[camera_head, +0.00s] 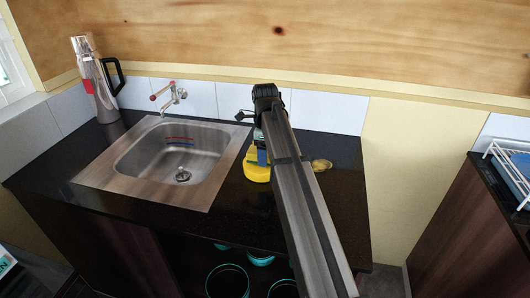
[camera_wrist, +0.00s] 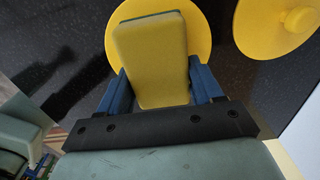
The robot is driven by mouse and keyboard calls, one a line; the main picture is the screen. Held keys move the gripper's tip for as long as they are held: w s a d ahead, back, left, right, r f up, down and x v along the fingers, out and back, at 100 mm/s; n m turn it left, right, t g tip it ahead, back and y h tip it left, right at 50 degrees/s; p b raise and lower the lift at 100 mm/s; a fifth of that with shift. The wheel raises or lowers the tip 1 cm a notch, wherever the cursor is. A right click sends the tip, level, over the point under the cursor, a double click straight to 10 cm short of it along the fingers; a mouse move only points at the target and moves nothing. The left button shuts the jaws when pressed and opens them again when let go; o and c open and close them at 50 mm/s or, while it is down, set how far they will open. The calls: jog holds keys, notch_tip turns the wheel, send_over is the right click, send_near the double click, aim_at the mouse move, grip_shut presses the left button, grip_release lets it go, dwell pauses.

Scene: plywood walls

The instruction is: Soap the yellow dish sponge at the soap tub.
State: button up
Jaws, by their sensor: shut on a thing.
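My gripper (camera_wrist: 160,88) is shut on the yellow dish sponge (camera_wrist: 150,55), its blue fingers at the sponge's two sides. The sponge has a thin dark green edge at its far end. The round yellow soap tub (camera_wrist: 203,38) lies behind the sponge in the wrist view, mostly covered by it. In the head view the soap tub (camera_head: 256,173) stands on the counter to the right of the sink, with my gripper (camera_head: 262,155) just above it. My arm hides most of the sponge there. I cannot tell whether sponge and tub touch.
A round yellow lid with a knob (camera_head: 321,165) lies right of the tub; it also shows in the wrist view (camera_wrist: 270,30). The steel sink (camera_head: 150,160) with a tap (camera_head: 175,95) is to the left. A steel flask (camera_head: 95,80) stands far left. The dark counter's front right is clear.

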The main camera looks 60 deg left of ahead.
jog(key=shift+f, duration=0.55)
dwell(1.4)
jog(key=shift+r, duration=0.1)
jog(key=shift+r, duration=3.4)
